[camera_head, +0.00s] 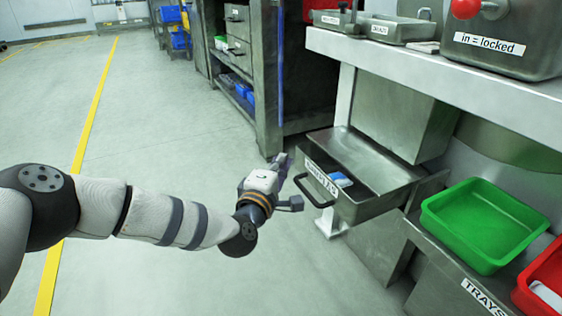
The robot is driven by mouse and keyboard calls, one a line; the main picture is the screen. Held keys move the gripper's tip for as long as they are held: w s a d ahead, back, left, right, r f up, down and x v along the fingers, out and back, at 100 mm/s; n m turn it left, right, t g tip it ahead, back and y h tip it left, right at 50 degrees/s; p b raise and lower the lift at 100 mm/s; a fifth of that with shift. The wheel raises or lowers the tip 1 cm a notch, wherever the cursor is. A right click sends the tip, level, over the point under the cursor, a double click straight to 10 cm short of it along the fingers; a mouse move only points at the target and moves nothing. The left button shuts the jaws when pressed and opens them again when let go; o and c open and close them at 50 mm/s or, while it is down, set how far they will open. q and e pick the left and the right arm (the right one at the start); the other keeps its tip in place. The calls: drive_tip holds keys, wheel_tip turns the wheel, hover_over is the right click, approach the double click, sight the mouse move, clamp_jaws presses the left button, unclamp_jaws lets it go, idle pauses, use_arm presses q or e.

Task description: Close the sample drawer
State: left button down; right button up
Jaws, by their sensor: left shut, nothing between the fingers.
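The sample drawer (385,167) is a steel drawer below the bench at the right. It is pulled out, and its inside partly shows, with a blue and white item (341,180) in it. A black bar handle (315,190) is on its labelled front. My left gripper (287,182) is just left of the drawer front, close to the handle. It is shut with nothing in it. I cannot tell whether it touches the handle. My right gripper is out of view.
A green tray (481,222) and a red tray (540,281) stand on a lower shelf labelled TRAYS. The bench top (440,70) overhangs the drawer. A steel cabinet (267,75) stands behind. The floor (160,110) at the left is clear.

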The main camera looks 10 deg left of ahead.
use_arm(q)
drive_tip(key=s+a+p, duration=0.2)
drive_tip(key=s+p, duration=0.3)
drive_tip(key=s, duration=0.6)
drive_tip(key=s+d+r+p, duration=0.1)
drive_tip(key=s+d+p, duration=0.6)
drive_tip(key=s, duration=0.5)
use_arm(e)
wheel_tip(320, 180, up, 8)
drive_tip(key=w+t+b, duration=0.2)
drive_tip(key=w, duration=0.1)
use_arm(q)
drive_tip(key=b, duration=0.3)
approach(332, 201)
wheel_tip(332, 201, up, 4)
drive_tip(key=w+a, duration=0.2)
drive_tip(key=shift+w+d+r+b, duration=0.2)
drive_tip(key=shift+w+d+b, duration=0.75)
drive_tip(key=shift+w+d, duration=0.55)
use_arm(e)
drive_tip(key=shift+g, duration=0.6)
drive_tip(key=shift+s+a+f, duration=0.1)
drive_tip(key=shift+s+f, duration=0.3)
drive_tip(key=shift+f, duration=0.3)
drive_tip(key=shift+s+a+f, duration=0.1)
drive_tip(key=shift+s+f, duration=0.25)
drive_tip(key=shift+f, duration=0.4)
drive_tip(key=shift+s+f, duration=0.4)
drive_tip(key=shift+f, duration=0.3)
